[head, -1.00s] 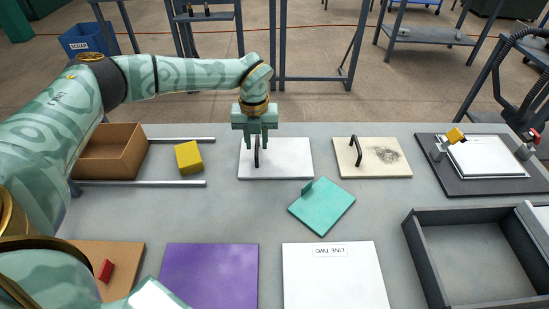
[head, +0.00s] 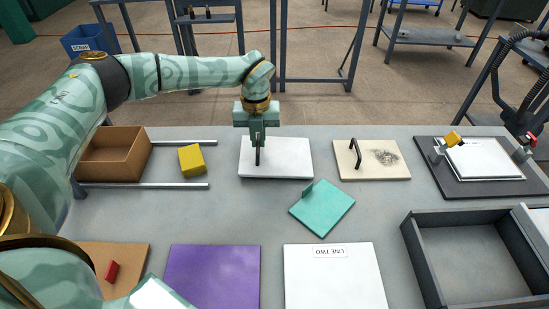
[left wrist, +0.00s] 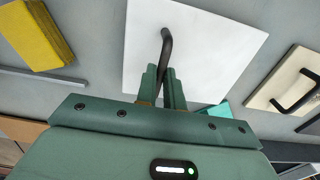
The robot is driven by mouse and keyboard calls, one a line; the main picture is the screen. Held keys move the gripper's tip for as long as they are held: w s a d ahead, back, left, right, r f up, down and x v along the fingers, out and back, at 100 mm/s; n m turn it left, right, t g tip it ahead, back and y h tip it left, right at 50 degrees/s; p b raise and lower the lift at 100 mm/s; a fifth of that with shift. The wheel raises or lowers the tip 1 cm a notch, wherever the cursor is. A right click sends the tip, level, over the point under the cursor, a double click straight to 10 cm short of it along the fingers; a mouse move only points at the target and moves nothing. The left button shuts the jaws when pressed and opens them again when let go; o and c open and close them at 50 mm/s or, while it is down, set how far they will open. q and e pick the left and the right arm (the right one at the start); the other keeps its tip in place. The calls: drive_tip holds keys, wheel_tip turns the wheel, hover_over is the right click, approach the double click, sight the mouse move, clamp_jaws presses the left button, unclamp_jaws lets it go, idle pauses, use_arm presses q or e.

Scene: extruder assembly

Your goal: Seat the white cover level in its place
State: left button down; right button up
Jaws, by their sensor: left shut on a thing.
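The white cover (head: 290,158), a flat square plate with a black bar handle, lies on the far middle of the grey table in the head view. It also shows in the left wrist view (left wrist: 215,40). My left gripper (head: 257,144) points down over the cover. Its fingers (left wrist: 164,92) are closed together on the black handle (left wrist: 166,45), whose near end is hidden between them. The cover looks flat, and I cannot tell any gap under it. A dark grey walled frame (head: 429,265) with an open middle stands at the near right. My right gripper is out of sight.
A cream plate with a black handle (head: 398,172) lies right of the cover, a teal plate (head: 325,210) in front. A yellow block (head: 191,159), rails and a cardboard box (head: 140,160) are left. Purple (head: 212,280) and white (head: 335,285) panels lie near; a clamped board (head: 450,182) is far right.

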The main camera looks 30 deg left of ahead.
use_arm(q)
drive_tip(key=shift+r+p, duration=1.55)
drive_tip(key=shift+r, duration=0.6)
drive_tip(key=shift+f, duration=0.1)
